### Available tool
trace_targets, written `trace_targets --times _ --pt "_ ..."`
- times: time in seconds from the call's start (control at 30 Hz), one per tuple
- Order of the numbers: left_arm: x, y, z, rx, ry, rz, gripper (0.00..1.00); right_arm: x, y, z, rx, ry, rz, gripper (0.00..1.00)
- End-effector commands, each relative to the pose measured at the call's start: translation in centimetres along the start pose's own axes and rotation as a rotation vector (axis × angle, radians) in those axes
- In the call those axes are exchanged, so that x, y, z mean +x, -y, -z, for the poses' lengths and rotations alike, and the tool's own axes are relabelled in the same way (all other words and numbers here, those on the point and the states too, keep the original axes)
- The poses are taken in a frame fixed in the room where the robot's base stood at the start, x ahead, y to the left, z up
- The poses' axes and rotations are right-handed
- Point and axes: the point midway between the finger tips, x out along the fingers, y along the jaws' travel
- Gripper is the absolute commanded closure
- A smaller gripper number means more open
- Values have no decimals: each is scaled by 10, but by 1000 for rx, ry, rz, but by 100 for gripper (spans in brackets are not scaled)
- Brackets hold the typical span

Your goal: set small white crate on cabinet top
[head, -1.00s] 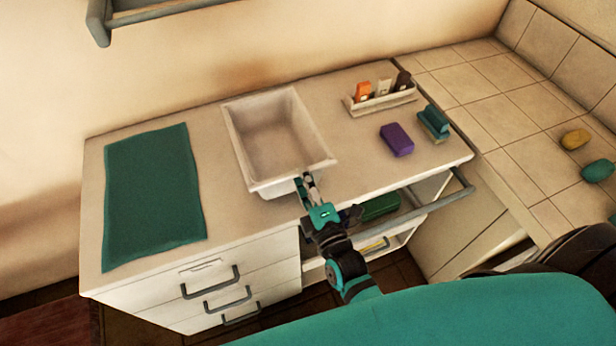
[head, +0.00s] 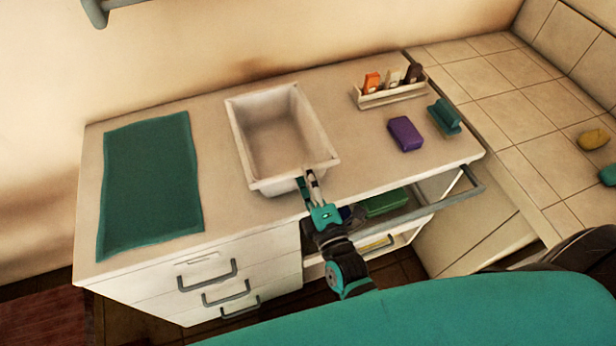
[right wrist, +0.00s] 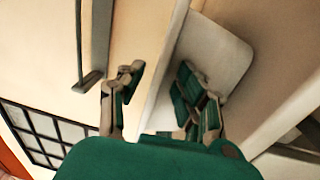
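The small white crate (head: 237,135) is an open, empty rectangular bin. It stands upright on the pale cabinet top (head: 350,185), right of the teal towel. My right gripper (head: 311,178) is at the crate's near right corner. In the right wrist view, the fingers of my right gripper (right wrist: 160,75) are spread, one on each side of the crate's wall (right wrist: 215,58), with a gap showing beside the left finger. Part of the crate's near corner is hidden by the fingers. My left gripper is not in view.
A teal towel (head: 150,185) lies left of the crate. A purple sponge (head: 405,133), a teal brush-like item (head: 444,116) and a white holder with bottles (head: 392,95) are on the right. A grey rail (head: 430,207) runs along the front; drawers (head: 215,275) are below left.

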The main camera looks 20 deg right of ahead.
Motion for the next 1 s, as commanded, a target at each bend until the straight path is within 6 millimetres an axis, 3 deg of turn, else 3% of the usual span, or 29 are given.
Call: trace_targets --times 0.13,0.27,0.7,1.0 --pt "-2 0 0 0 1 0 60 0 -5 0 0 0 -1 65" --pt "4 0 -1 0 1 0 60 -17 0 0 0 0 3 65" --pt "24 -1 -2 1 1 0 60 -104 -1 0 -1 0 2 65" --pt "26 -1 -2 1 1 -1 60 -120 -3 0 1 -1 -1 65"
